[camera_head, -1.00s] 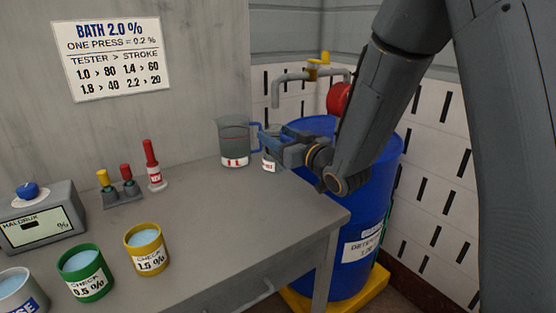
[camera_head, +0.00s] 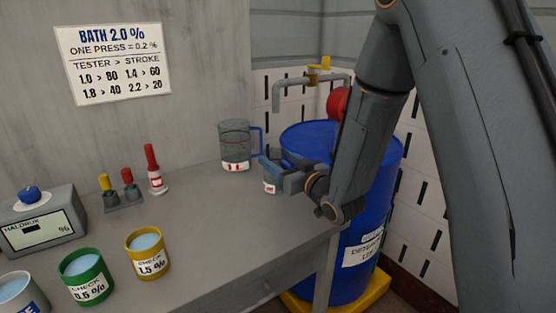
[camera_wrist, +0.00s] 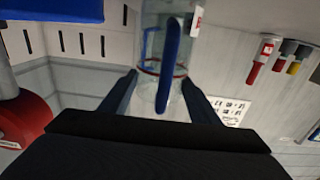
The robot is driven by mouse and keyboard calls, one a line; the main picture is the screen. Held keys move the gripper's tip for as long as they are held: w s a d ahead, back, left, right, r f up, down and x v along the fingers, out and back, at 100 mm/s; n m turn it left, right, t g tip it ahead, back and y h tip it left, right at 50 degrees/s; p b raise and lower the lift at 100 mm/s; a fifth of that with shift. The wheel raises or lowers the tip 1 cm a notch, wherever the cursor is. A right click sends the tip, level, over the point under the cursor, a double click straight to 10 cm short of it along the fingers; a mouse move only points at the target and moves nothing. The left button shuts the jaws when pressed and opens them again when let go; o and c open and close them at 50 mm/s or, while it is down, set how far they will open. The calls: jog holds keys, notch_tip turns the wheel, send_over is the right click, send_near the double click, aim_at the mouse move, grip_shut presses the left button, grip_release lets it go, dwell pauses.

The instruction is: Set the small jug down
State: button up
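The small jug (camera_head: 269,186) is a clear cup with a white label and red print, at the back right of the grey table. The jug looks upright. Its base is at or close to the tabletop; I cannot tell whether it touches.
A larger 1 L jug (camera_head: 235,150) stands just behind and left. A blue drum (camera_head: 335,235) is right of the table edge. Red and yellow testers (camera_head: 153,170), check cups (camera_head: 148,255) and a meter (camera_head: 40,225) are left. The table (camera_head: 215,220) is clear in front.

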jog(key=o, duration=0.4)
jog(key=shift+o, duration=0.2)
jog(key=shift+r, duration=0.25)
jog(key=b+v, duration=0.1)
jog(key=v, duration=1.1)
jog(key=shift+f, duration=0.1)
